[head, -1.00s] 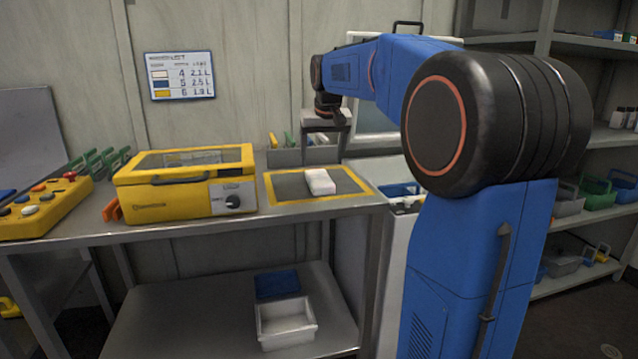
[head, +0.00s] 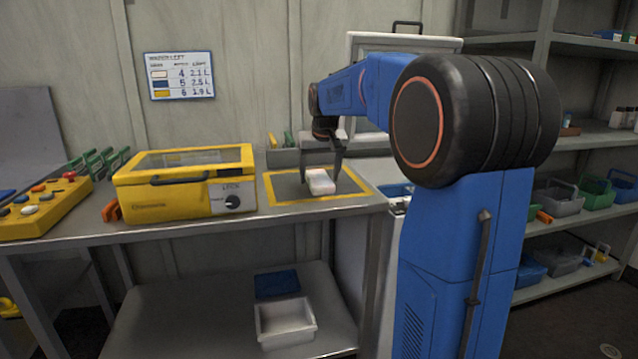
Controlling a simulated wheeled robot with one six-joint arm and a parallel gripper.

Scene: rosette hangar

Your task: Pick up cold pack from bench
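The cold pack (head: 320,183), a small white block, lies on a grey mat with a yellow border (head: 283,200) at the right end of the bench (head: 200,231). My gripper (head: 320,174) points down over it. Its two dark fingers are spread, one on the left side of the pack and one on the right. The fingertips reach down to about the pack's height. I cannot tell whether either finger touches it.
A yellow box with a clear lid and a dial (head: 185,184) stands left of the mat. A yellow button panel (head: 40,210) is at the far left. A grey bin (head: 285,158) stands behind the mat. An open white chest (head: 405,42) is right of the bench.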

